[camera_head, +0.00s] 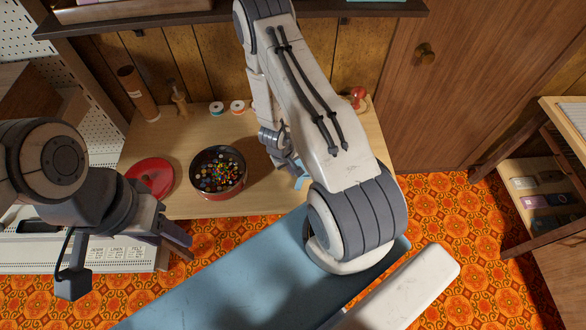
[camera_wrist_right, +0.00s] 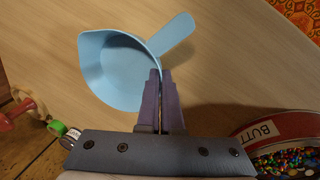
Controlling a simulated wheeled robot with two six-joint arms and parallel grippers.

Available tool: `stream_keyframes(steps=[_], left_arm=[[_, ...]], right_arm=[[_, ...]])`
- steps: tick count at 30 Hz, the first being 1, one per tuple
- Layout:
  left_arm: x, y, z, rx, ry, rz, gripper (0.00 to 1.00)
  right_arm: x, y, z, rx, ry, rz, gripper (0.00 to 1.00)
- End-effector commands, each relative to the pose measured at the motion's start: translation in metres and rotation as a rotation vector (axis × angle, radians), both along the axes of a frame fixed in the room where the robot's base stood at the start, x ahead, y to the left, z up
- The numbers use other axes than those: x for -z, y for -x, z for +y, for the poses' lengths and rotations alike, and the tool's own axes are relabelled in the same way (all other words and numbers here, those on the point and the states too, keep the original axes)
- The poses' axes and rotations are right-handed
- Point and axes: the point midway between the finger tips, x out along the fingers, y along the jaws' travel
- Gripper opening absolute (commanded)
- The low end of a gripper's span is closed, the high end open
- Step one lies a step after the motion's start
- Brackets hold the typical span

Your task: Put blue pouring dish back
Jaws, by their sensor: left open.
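The blue pouring dish (camera_wrist_right: 112,75) is light blue, with a pointed spout and a flat handle. In the right wrist view my right gripper (camera_wrist_right: 161,75) looks shut on its wall near the handle, one finger inside and one outside. I cannot tell whether the dish touches the wooden table. In the head view only a bit of the dish (camera_head: 301,181) shows beside my right arm, which hides the rest and the right gripper. My left gripper (camera_head: 172,232) is open and empty at the left, over the front left of the table.
A red tin of buttons (camera_head: 218,190) stands on the table (camera_head: 255,205), its red lid (camera_head: 150,177) to the left. Thread spools (camera_head: 237,107), a brown cylinder (camera_head: 138,93) and a red-topped object (camera_head: 358,97) stand along the back. A blue ironing board (camera_head: 240,280) lies in front.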

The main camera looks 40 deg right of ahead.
Motion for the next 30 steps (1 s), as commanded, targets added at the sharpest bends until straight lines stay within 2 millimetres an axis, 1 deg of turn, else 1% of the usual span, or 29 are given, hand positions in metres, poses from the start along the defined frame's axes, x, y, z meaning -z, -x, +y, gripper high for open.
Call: stream_keyframes(steps=[17, 18, 19, 20, 30], left_arm=[[0.007, 0.0, 0.0, 0.0, 0.0, 0.0, 0.5], [0.006, 0.0, 0.0, 0.0, 0.0, 0.0, 0.5], [0.006, 0.0, 0.0, 0.0, 0.0, 0.0, 0.5], [0.006, 0.0, 0.0, 0.0, 0.0, 0.0, 0.5], [0.006, 0.0, 0.0, 0.0, 0.0, 0.0, 0.5]], right_arm=[[0.011, 0.0, 0.0, -0.001, 0.0, 0.0, 0.0], [0.01, 0.0, 0.0, -0.001, 0.0, -0.001, 0.18], [0.01, 0.0, 0.0, -0.001, 0.0, 0.0, 0.29], [0.01, 0.0, 0.0, -0.001, 0.0, 0.0, 0.38], [0.008, 0.0, 0.0, 0.0, 0.0, 0.0, 0.38]])
